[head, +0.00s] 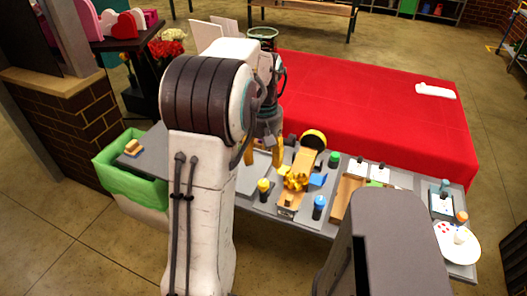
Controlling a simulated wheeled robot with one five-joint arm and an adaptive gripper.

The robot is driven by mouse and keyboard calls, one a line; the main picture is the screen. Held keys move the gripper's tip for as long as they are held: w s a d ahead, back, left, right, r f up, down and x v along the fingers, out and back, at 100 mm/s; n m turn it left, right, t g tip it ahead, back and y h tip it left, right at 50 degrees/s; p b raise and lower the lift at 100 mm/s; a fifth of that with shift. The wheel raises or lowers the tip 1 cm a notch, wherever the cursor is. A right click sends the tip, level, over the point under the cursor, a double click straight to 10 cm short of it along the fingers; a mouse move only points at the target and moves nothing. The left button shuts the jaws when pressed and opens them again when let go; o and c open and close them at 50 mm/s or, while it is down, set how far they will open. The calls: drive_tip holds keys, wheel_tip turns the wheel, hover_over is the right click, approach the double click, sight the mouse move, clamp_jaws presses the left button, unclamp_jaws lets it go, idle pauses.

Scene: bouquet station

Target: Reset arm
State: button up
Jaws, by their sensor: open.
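My white arm with dark ribbed joint covers rises through the left middle of the head view. My gripper (264,160) is at its far end, above the grey worktable (250,183). Its yellow-orange fingers are apart, and I see nothing held between them. My arm hides part of the gripper and the left part of the table.
Right of the gripper are a wooden stand with a gold bow (295,182), a yellow-topped bottle (263,190) and a blue bottle (319,207). A red-covered table (370,110) stands behind. A green-lined bin (135,178) is left; a white plate (457,243) is right.

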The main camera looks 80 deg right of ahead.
drive_tip(key=shift+r, duration=0.55)
idle(0.5)
drive_tip(key=w+a+f+m, duration=0.2)
drive_tip(key=a+f+m, duration=0.35)
drive_tip(key=a, duration=0.25)
drive_tip(key=w+a+r+n+t, duration=0.1)
drive_tip(key=w+a+n, duration=0.4)
drive_tip(key=a, duration=0.5)
drive_tip(key=w+a+r+n+t, duration=0.1)
drive_tip(key=w+a+r+n, duration=0.3)
drive_tip(key=a, duration=0.7)
drive_tip(key=w+a+r+n+t, duration=0.1)
drive_tip(key=w+a+r+n, duration=0.1)
drive_tip(key=w+a+n, duration=0.6)
drive_tip(key=w+a, duration=0.2)
drive_tip(key=shift+a+r+t, duration=0.3)
drive_tip(key=shift+t, duration=0.1)
